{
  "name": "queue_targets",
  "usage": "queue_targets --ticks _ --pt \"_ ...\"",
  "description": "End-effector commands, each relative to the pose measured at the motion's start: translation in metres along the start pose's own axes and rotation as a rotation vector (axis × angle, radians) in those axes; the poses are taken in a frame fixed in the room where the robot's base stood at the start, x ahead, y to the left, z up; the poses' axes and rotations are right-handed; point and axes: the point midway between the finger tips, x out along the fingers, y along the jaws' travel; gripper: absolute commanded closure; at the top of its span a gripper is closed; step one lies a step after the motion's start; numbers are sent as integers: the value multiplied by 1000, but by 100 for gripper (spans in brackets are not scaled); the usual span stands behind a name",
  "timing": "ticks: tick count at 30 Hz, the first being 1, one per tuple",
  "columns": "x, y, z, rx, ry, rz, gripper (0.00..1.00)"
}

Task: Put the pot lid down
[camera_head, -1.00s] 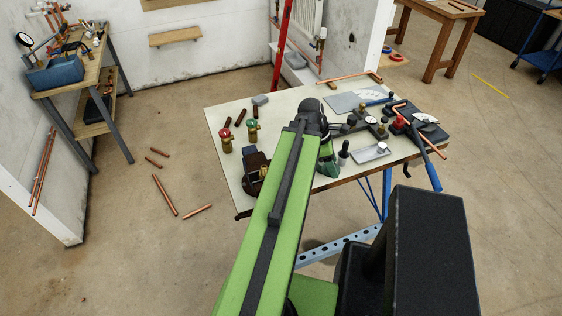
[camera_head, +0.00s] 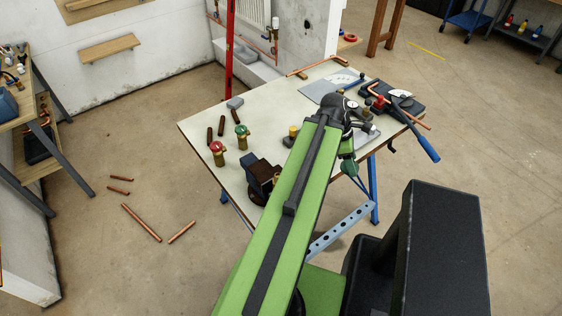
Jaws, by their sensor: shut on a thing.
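My gripper (camera_head: 367,127) is at the far end of my green arm, over the right part of the pale worktable (camera_head: 205,128). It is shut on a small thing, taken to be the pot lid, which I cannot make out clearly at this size. A grey tray (camera_head: 371,141) lies partly hidden below and behind my gripper. A small yellow-topped pot or bottle (camera_head: 293,131) stands just left of my arm; whether it is open at the top is too small to tell.
Red-handled (camera_head: 217,152) and green-handled (camera_head: 242,136) brass valves stand on the left of the table, near short brown pipes. A dark vice-like block (camera_head: 263,178) sits at the front edge. A blue-handled tool (camera_head: 420,140) overhangs the right edge.

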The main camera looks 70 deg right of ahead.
Motion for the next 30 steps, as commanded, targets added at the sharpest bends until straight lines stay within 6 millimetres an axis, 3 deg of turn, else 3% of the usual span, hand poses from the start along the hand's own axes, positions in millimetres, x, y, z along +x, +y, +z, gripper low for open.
queue_targets --ticks 5,9,12,15,21,30 --pt "-17 24 -32 -103 1 46 81" --pt "-39 53 -75 -243 0 104 81" --pt "-52 68 -103 -327 0 138 81" --pt "-59 75 -118 -372 -1 158 81" --pt "-54 76 -134 -384 -1 162 81" --pt "-37 79 -223 -385 -1 162 81"
